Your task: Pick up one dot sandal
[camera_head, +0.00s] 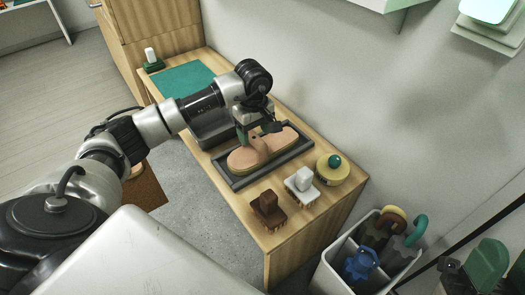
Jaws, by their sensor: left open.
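A pair of tan-pink sandals (284,138) lies in a dark shallow tray (236,183) on the wooden bench. Any dots on them are too small to make out. My left gripper (253,138) reaches in from the left and points down at the sandals. It is open, with its fingers at or just above the strap of the nearer sandal; I cannot tell whether they touch it. The gripper and wrist hide part of the sandals and the tray's far side. My right gripper is not in view.
A green mat (183,80) lies at the far end. A white bin (340,262) with umbrellas stands at the right. A wall runs behind.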

